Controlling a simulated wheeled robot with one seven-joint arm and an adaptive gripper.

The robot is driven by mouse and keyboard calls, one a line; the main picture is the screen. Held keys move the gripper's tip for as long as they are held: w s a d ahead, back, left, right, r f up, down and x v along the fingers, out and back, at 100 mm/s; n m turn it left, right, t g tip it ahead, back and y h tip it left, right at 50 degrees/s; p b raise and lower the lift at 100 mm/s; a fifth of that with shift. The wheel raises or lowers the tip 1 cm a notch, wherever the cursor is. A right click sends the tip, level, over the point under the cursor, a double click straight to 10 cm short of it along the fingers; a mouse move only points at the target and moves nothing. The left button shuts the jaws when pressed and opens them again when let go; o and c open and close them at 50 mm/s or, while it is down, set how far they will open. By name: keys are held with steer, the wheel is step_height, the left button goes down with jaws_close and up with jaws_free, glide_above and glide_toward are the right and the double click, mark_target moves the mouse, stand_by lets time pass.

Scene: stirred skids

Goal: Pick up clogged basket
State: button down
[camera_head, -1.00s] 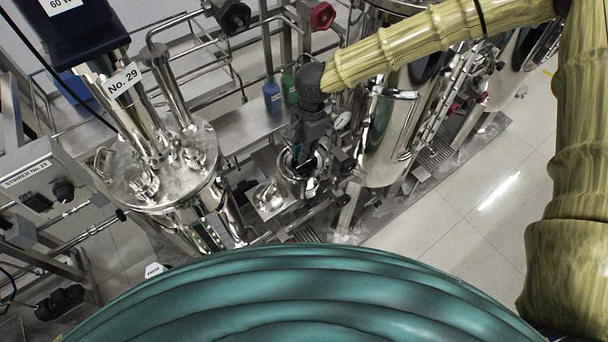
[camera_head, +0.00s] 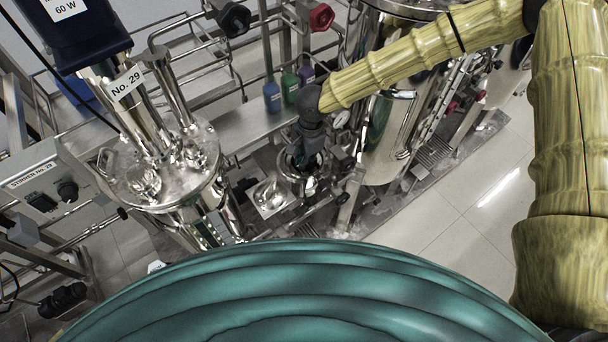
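My gripper (camera_head: 308,158), dark and seen from above, points down into the mouth of a small round steel housing (camera_head: 289,170) on the skid, between the stirred vessel and the large tank. The gripper covers most of the opening. No basket can be made out clearly; if one is in the housing, my gripper and the rim hide it. The fingertips are too dark and small to show whether they are apart or closed on something.
The stirred vessel labelled No. 29 (camera_head: 165,165) stands left of the housing. A large steel tank (camera_head: 388,135) stands close on its right. A square steel piece (camera_head: 270,197) lies beside the housing. Several bottles, one green (camera_head: 290,88), stand behind. Open floor (camera_head: 480,215) lies right.

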stand_by(0.3)
step_height(320, 180, up, 18)
steer(key=b, duration=0.1)
stand_by(0.5)
steer(key=shift+a, duration=0.1)
